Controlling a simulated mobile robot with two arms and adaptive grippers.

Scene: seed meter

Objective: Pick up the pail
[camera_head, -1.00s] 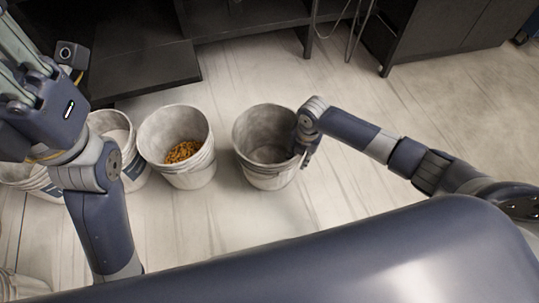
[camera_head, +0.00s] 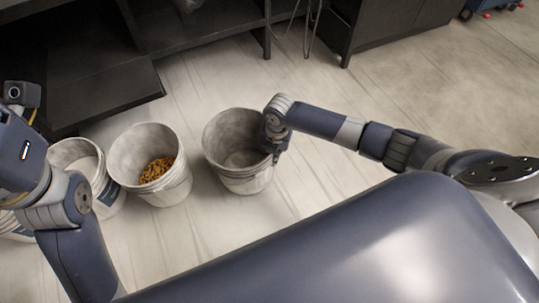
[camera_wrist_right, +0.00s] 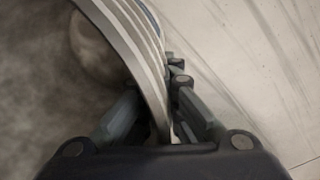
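The pail (camera_head: 243,183) is a whitish, worn, empty bucket in the middle of the head view. It looks upright, and I cannot tell whether it touches the floor. My right gripper (camera_head: 272,155) is at the right side of its rim. In the right wrist view, the pail wall (camera_wrist_right: 135,50) runs between the two fingers of my right gripper (camera_wrist_right: 163,115), one inside and one outside. Both fingers look closed against the wall. My left arm is at the left edge of the head view, with its fingers out of frame.
A similar pail (camera_head: 166,190) with orange-yellow pieces (camera_head: 157,169) stands left of the empty one. Another pail (camera_head: 108,195) with pale contents is farther left. Dark shelving (camera_head: 105,85) and a dark cabinet (camera_head: 400,25) stand behind. The floor (camera_head: 440,110) at right is clear.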

